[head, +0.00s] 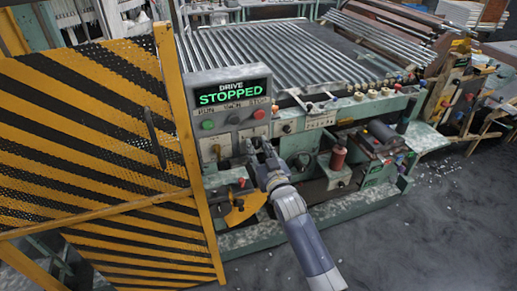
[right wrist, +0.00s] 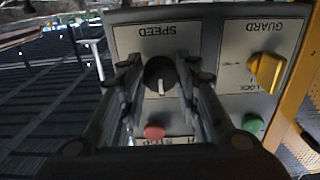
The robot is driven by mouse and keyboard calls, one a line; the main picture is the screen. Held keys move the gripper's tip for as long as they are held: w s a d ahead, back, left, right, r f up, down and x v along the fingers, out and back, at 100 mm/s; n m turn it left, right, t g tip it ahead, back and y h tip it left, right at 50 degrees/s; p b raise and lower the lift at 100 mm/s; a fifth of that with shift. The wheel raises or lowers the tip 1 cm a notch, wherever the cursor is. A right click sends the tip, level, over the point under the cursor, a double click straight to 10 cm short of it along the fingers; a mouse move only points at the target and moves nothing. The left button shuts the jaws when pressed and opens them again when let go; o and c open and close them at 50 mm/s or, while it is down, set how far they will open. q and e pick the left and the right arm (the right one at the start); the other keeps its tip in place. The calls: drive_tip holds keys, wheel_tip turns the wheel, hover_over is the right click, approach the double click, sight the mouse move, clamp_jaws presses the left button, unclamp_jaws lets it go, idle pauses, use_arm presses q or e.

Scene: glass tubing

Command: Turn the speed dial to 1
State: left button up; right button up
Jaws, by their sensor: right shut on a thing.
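The speed dial (right wrist: 160,76) is a round black knob with a white pointer mark, on a grey panel under the label SPEED. The wrist view shows the panel upside down, and the pointer mark points toward the bottom of that picture. The numbers around the dial cannot be read. My right gripper (right wrist: 161,84) has its fingers on both sides of the dial and is shut on it. In the head view my right gripper (head: 258,149) is at the panel's lower right and hides the dial. My left gripper is not in view.
A display (head: 231,93) above the panel reads DRIVE STOPPED. A red button (right wrist: 154,131), a green button (right wrist: 253,123) and a yellow guard switch (right wrist: 266,71) are close by. A striped yellow-black guard gate (head: 85,130) stands left of the panel.

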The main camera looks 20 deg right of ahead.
drive_tip(key=shift+n, duration=0.3)
drive_tip(key=n, duration=0.4)
drive_tip(key=shift+n, duration=0.3)
drive_tip(key=n, duration=0.6)
drive_tip(key=shift+d+r+n, duration=0.1)
drive_tip(key=shift+n, duration=0.3)
drive_tip(key=o, duration=1.1)
drive_tip(key=shift+s, duration=0.1)
drive_tip(key=s, duration=1.1)
drive_tip(key=shift+s+d, duration=0.2)
drive_tip(key=shift+s, duration=0.15)
